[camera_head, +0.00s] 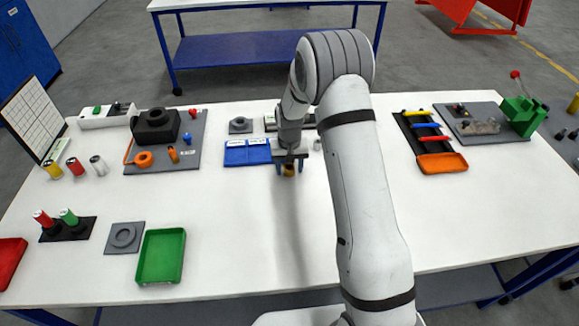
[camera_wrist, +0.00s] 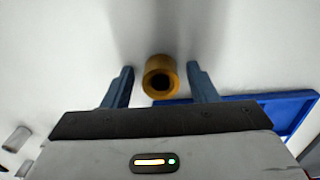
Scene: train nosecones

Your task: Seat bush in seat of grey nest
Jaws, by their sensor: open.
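The bush (camera_wrist: 160,88), a short brass-coloured ring with a dark bore, stands on the white table. In the head view the bush (camera_head: 289,171) shows just under my gripper (camera_head: 290,163). In the wrist view my gripper (camera_wrist: 160,68) is open, with one blue-grey finger on each side of the bush and a gap to both. A grey square plate with a round ring-shaped seat (camera_head: 123,237) lies at the front left. A smaller grey plate with a round feature (camera_head: 240,125) lies at the back. I cannot tell which is the grey nest.
A blue tray (camera_head: 247,152) lies close left of my gripper; in the wrist view the blue tray (camera_wrist: 295,98) is near the right finger. A green tray (camera_head: 161,257) stands beside the front-left plate. The table's front middle is clear. A small grey cylinder (camera_wrist: 17,139) lies at lower left.

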